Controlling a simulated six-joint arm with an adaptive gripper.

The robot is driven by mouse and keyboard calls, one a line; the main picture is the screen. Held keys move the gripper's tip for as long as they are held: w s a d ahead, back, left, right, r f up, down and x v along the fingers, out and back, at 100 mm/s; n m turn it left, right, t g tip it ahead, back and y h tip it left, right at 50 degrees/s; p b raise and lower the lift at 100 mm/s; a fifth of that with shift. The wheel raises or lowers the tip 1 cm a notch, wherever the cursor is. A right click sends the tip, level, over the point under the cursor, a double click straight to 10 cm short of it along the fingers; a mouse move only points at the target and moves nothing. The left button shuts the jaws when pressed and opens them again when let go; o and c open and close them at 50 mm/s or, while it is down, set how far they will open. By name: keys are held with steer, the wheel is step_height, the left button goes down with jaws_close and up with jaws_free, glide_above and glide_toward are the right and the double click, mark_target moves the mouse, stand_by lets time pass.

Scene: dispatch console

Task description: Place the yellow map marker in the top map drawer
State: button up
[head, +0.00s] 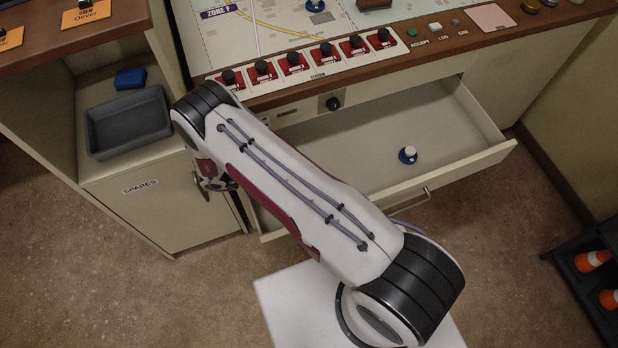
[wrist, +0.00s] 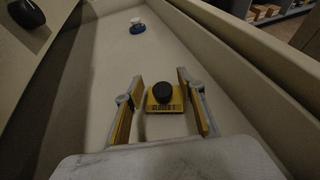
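The yellow map marker (wrist: 164,104) has a black round knob and dark lettering on its front. In the wrist view it stands upright between the fingers of my gripper (wrist: 160,80), over the pale drawer floor, and seems to rest on it. The fingers are apart, with a gap on each side of the marker. The top map drawer (head: 487,158) is pulled open under the console; its floor also fills the wrist view (wrist: 95,75). In the head view my arm hides the drawer's left part, the yellow marker and the fingers.
Red switches (head: 293,62) line the console edge above. A grey tray (head: 128,125) and a blue block (head: 130,79) are on the left shelf.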

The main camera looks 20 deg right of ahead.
steer(key=shift+r, duration=0.45)
steer(key=v, duration=1.2)
steer(key=shift+r, duration=0.1)
stand_by(0.3)
